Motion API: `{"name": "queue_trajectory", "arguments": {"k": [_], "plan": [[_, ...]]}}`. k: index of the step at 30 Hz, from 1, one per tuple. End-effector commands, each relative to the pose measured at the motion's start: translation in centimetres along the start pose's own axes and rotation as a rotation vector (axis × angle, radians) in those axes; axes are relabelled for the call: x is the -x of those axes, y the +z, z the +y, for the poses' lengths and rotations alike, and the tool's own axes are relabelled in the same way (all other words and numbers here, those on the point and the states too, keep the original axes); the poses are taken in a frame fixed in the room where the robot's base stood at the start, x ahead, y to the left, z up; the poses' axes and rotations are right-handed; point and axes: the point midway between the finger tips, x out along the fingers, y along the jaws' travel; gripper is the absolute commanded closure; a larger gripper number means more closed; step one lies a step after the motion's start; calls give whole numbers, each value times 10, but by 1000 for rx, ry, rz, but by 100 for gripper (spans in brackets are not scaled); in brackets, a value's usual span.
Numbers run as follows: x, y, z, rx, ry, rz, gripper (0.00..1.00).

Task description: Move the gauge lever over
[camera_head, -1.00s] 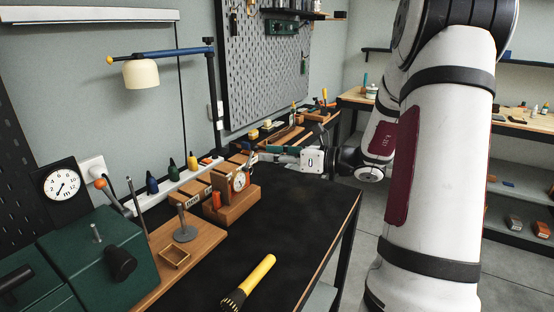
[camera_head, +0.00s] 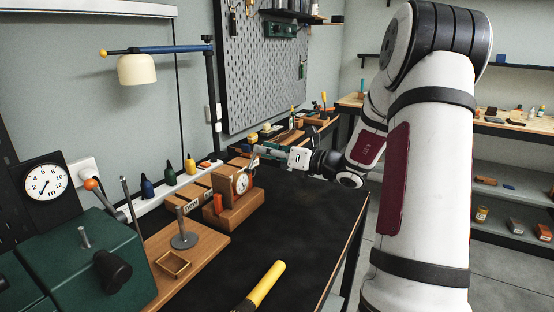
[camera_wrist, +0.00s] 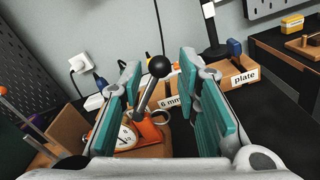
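The gauge (camera_wrist: 127,137) has a white round dial and an orange body; the head view also shows the gauge (camera_head: 241,184) on a wooden block. Its lever (camera_wrist: 147,97) is a grey rod with a black ball knob (camera_wrist: 159,66), leaning slightly right in the wrist view. My gripper (camera_wrist: 158,72) is open, with its teal fingers on either side of the lever. Gaps show between both fingers and the knob. In the head view my gripper (camera_head: 268,152) is above and behind the gauge, and I cannot make out the lever there.
Labelled wooden blocks, one reading "plate" (camera_wrist: 242,76), stand near the gripper. A yellow-handled brush (camera_head: 264,284) lies in front on the dark bench.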

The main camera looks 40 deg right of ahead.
Motion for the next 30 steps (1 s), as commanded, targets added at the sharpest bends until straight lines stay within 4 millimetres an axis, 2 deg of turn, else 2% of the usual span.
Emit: {"name": "queue_trajectory", "arguments": {"k": [3,6,7,17,30], "plan": [[-18,-3,-1,2,2,0,70],[-14,-1,0,-1,-1,1,93],[-14,0,0,0,-1,0,96],[-13,2,1,1,-2,-2,97],[-13,6,20,1,-1,-1,97]]}}
